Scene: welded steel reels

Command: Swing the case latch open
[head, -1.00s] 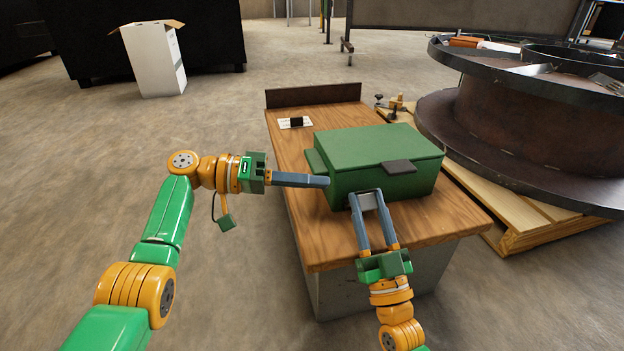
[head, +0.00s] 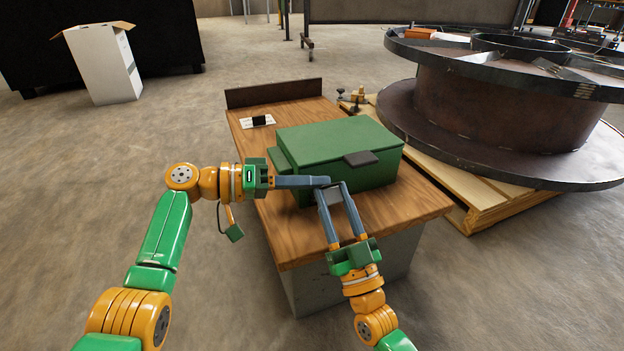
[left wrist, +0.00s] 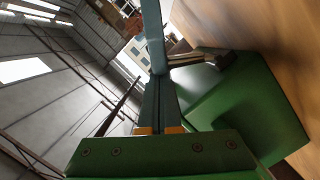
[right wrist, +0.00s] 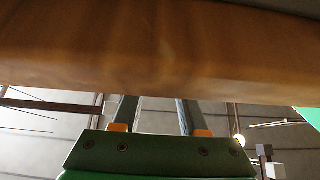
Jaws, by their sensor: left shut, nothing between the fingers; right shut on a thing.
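The green case (head: 320,150) sits closed on the wooden table (head: 270,235). A dark latch (head: 362,158) sticks out from the front edge of its lid. My right gripper (head: 330,193) reaches the lower left of the case front, with a small grey plate (head: 329,198) between its fingertips; I cannot tell how the plate joins the case. My left gripper (head: 325,181) is shut and empty, its tip in front of the case, overlapping the right fingers in the head view. The case also shows in the left wrist view (left wrist: 250,110). In the right wrist view the table edge hides the fingertips.
A small white plate with a black block (head: 262,121) lies at the far left of the table, before a raised back board (head: 275,92). A large steel reel (head: 490,105) on wooden boards stands close to the right.

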